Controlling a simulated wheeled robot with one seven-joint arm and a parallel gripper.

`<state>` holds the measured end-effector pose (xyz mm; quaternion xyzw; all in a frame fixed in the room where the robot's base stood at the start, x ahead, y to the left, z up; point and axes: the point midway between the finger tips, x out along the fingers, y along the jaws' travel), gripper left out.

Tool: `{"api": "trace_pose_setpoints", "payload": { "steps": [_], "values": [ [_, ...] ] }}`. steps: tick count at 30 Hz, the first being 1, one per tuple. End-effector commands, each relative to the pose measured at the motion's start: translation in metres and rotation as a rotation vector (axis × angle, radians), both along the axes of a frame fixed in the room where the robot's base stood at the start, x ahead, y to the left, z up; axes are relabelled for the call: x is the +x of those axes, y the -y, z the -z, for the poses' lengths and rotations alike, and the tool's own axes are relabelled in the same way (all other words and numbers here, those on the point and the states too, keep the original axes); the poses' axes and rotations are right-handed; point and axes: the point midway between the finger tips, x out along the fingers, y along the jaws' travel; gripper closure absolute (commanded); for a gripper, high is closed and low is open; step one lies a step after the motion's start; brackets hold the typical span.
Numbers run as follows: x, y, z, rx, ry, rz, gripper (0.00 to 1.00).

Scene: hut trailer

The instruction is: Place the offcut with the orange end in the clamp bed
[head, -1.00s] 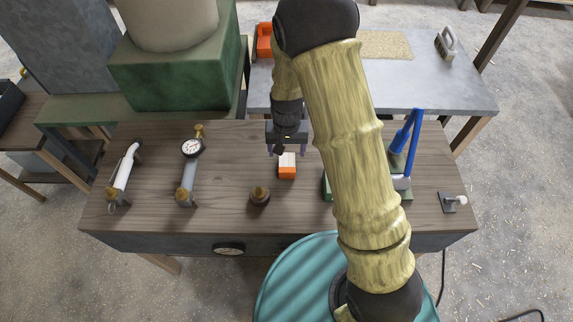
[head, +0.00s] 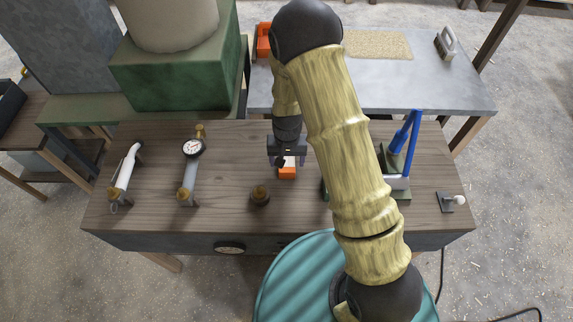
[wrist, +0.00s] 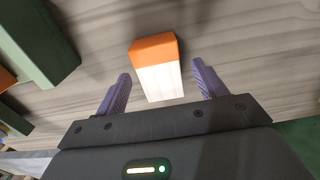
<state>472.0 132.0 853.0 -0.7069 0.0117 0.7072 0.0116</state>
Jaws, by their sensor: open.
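The offcut (head: 287,173) is a small block with an orange end and a pale body, lying on the brown wooden bench. In the wrist view the offcut (wrist: 157,68) lies between my two purple fingers, with its orange end pointing away from the palm. My gripper (head: 287,163) is open above the offcut; its fingers (wrist: 161,70) show a gap on both sides of it. A green fixture with a blue lever (head: 396,160), which looks like the clamp, stands right of it on the bench. My arm hides part of the fixture, and its bed is not clear.
A gauge on a pipe (head: 192,148) and a white-handled fitting (head: 126,168) stand further left. A small bracket with a white knob (head: 448,202) is at the right. A grey table (head: 400,85) stands behind.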

Motion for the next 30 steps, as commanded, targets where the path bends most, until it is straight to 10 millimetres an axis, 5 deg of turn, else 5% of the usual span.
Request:
{"api": "trace_pose_setpoints", "payload": {
  "steps": [3,10,12,22,30],
  "values": [
    [0.0,0.0,0.0,0.0,0.0,0.0,0.33],
    [0.0,0.0,0.0,0.0,0.0,0.0,0.78],
    [0.0,0.0,0.0,0.0,0.0,0.0,0.82],
    [0.001,0.0,-0.007,0.0,0.003,0.0,0.82],
    [0.001,-0.001,-0.047,0.002,0.006,-0.001,0.82]
  ]
}}
